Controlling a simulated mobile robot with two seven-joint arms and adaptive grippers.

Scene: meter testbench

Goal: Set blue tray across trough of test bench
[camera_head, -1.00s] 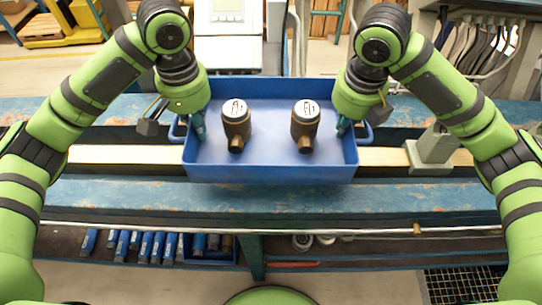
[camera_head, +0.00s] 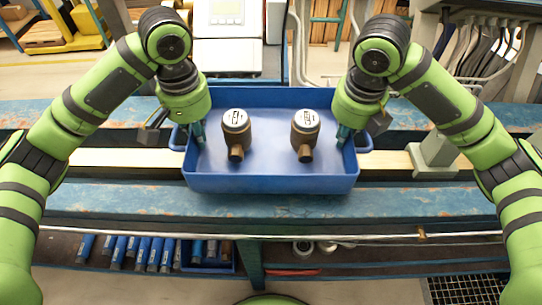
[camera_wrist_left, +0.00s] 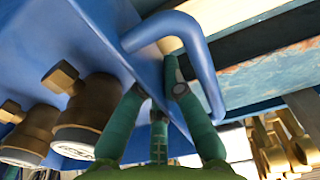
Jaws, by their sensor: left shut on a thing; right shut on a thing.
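The blue tray (camera_head: 270,178) is over the pale trough strip of the test bench (camera_head: 120,157), reaching across to the blue bench surfaces on both sides. I cannot tell whether it rests on them. Two brown meters with pale round tops stand in it, a left one (camera_head: 236,134) and a right one (camera_head: 305,134). My left gripper (camera_head: 199,138) is shut on the tray's left side at its handle; the left wrist view shows its green fingers (camera_wrist_left: 150,110) around the tray wall beside the blue handle (camera_wrist_left: 205,60). My right gripper (camera_head: 343,137) is shut on the tray's right side.
A grey clamp block (camera_head: 434,152) stands on the trough right of the tray. A white device (camera_head: 228,45) is behind the tray. Blue tools (camera_head: 150,252) lie on the shelf below. The pale trough strip to the left is bare.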

